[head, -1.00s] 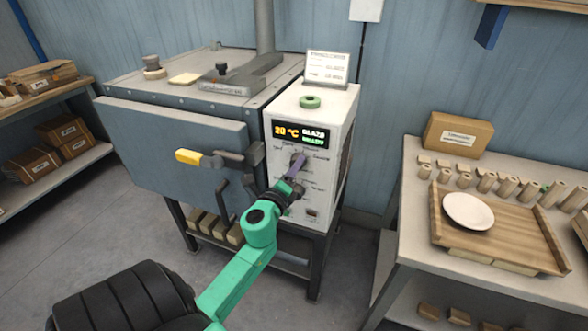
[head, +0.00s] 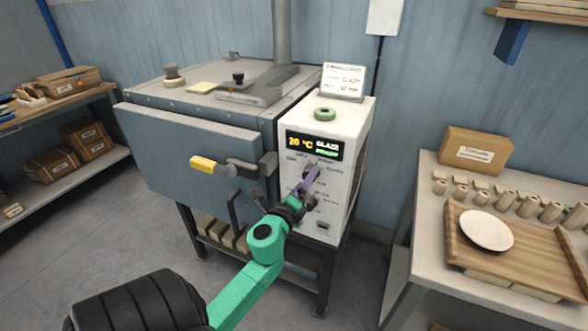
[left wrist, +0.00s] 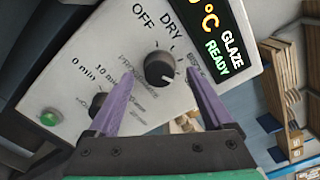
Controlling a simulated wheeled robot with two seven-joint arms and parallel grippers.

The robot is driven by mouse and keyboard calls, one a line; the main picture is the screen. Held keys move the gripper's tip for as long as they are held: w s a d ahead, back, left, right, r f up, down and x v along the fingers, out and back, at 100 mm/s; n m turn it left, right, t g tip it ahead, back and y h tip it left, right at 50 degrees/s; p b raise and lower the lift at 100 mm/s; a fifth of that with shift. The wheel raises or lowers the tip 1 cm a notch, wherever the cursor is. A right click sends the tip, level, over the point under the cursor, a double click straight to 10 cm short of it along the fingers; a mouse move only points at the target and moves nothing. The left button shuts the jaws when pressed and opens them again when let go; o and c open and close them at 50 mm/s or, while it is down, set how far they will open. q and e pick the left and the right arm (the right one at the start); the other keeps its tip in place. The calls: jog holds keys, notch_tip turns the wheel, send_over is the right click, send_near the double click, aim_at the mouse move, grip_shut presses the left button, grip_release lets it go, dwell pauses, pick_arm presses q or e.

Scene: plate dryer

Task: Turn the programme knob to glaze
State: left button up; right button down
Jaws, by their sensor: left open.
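The programme knob (left wrist: 160,69) is a round black dial on the white control panel (left wrist: 75,80) of the kiln. OFF and DRY are readable beside it in the left wrist view; other labels are partly hidden or blurred. A small pale mark shows on its lower right side. The display (head: 313,146) reads 20 °C, GLAZE, READY; it also shows in the left wrist view (left wrist: 218,45). My left gripper (left wrist: 162,76) is open, with its purple fingers on either side of the knob, apparently apart from it. It also shows in the head view (head: 310,180). My right gripper is out of view.
The kiln door (head: 190,150) with its yellow-ended handle (head: 210,165) is left of the panel. A smaller knob (left wrist: 98,103) and a green button (left wrist: 50,117) sit near the left finger. A bench (head: 430,215) with a plate (head: 486,230) stands at right.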

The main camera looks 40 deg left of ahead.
pick_arm(q)
jog(key=b+v, duration=0.4)
jog(key=v, duration=0.8)
jog(key=shift+s+b, duration=0.3)
jog(key=shift+s, duration=0.05)
jog(key=shift+d, duration=0.1)
jog(key=s+d+f+n+g+h, duration=0.1)
jog(key=s+d+f+n+g, duration=0.2)
jog(key=f, duration=1.1)
jog(key=d+f+n+g+h, duration=0.1)
jog(key=f+n+g+h, duration=0.2)
jog(key=f, duration=1.1)
jog(key=s+d+f+n+g, duration=0.25)
jog(key=f+n, duration=0.25)
jog(key=f, duration=0.8)
jog(key=s+d+f+n+g+h, duration=0.1)
jog(key=s+f+n+g, duration=0.6)
jog(key=s+f, duration=1)
jog(key=s+d, duration=0.1)
jog(key=s, duration=0.2)
jog(key=shift+s+f+h, duration=0.15)
jog(key=shift+f+h, duration=0.15)
jog(key=shift+h, duration=0.1)
